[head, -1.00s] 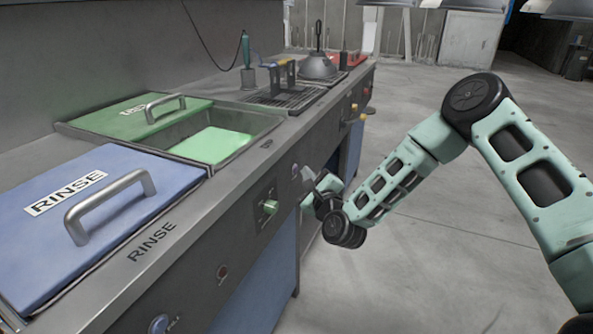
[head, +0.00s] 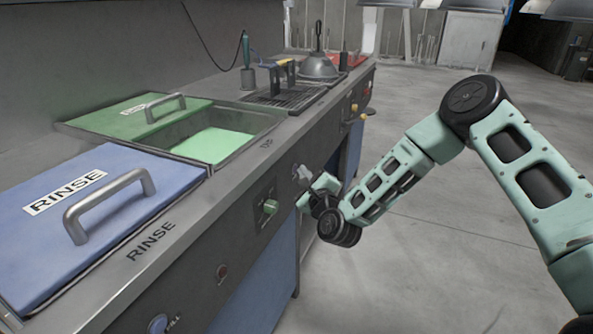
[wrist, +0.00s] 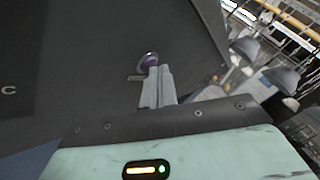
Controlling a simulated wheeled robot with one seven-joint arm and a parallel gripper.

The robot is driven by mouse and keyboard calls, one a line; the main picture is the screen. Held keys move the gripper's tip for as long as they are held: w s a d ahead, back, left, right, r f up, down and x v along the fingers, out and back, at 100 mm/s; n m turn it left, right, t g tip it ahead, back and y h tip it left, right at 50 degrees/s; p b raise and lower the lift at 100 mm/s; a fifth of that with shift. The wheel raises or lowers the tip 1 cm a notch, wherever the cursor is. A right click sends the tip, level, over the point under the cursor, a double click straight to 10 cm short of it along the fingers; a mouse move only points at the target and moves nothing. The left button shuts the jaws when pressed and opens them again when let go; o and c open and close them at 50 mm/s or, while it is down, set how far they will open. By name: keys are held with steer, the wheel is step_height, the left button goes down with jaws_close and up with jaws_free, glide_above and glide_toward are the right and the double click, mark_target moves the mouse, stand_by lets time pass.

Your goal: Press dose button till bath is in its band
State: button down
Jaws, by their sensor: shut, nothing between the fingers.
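The bath (head: 213,146) is a tank of pale green liquid, partly uncovered beside its green lid (head: 130,121). A round purple button (wrist: 148,60) on the dark front panel shows in the wrist view; its label is not readable, so I cannot confirm it is the dose button. My gripper (head: 301,173) is shut and empty at the panel, hiding the button in the head view. In the wrist view the closed fingertips (wrist: 157,70) overlap the button's lower right edge; I cannot tell whether they touch it.
A green knob (head: 270,206) and a dark red button (head: 222,271) sit nearer on the panel. A blue RINSE lid (head: 110,218) with a handle covers the near tank. Yellow knobs (head: 361,115) are farther along. The floor right of the counter is clear.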

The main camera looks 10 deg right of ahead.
steer(key=shift+w+a, duration=0.1)
steer(key=shift+a, duration=0.05)
stand_by(0.4)
steer(key=shift+s+d, duration=0.5)
steer(key=shift+d, duration=0.15)
steer(key=shift+s+d, duration=0.75)
steer(key=shift+d, duration=0.3)
steer(key=shift+s+d, duration=0.7)
steer(key=shift+d, duration=0.3)
